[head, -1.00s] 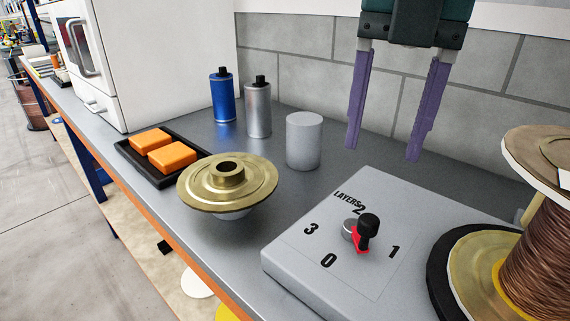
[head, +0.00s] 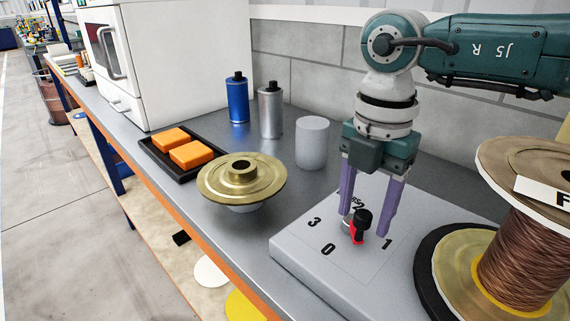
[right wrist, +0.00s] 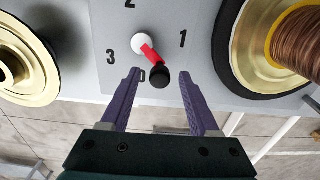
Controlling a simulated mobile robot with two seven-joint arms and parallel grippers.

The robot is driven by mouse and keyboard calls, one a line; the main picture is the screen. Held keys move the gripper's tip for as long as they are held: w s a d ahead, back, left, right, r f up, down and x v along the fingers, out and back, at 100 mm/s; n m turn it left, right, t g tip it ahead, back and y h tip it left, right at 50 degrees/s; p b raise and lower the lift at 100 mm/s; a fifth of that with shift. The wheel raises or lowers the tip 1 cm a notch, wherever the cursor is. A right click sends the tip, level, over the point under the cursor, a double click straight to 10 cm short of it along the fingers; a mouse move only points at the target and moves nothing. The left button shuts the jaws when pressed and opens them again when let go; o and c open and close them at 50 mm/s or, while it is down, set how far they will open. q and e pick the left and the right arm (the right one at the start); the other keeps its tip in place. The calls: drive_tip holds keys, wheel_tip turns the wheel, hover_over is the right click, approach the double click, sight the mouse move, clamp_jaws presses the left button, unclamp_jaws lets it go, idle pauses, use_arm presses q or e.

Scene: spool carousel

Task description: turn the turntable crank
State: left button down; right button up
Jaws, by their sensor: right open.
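The crank (head: 357,236) stands on a grey box marked LAYERS (head: 300,256) with numbers 0 to 3. It has a pale hub, a red arm and an upright black knob (right wrist: 160,78). In the right wrist view the red arm points between 0 and 1, nearer 0. My right gripper (head: 364,223) points down over the box, its purple fingers open, one on each side of the knob. In the right wrist view, gaps show between the fingertips (right wrist: 160,74) and the knob. My left gripper is not in view.
A copper-wire spool (head: 522,262) on a black round base (head: 426,270) stands close right of the box. A brass flanged disc (head: 215,185) is left. Behind are a grey cylinder (head: 312,143), silver and blue bottles (head: 238,100), and a black tray (head: 158,156) with orange blocks.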

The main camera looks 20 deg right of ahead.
drive_tip(key=shift+f, duration=0.1)
clamp_jaws()
idle(0.4)
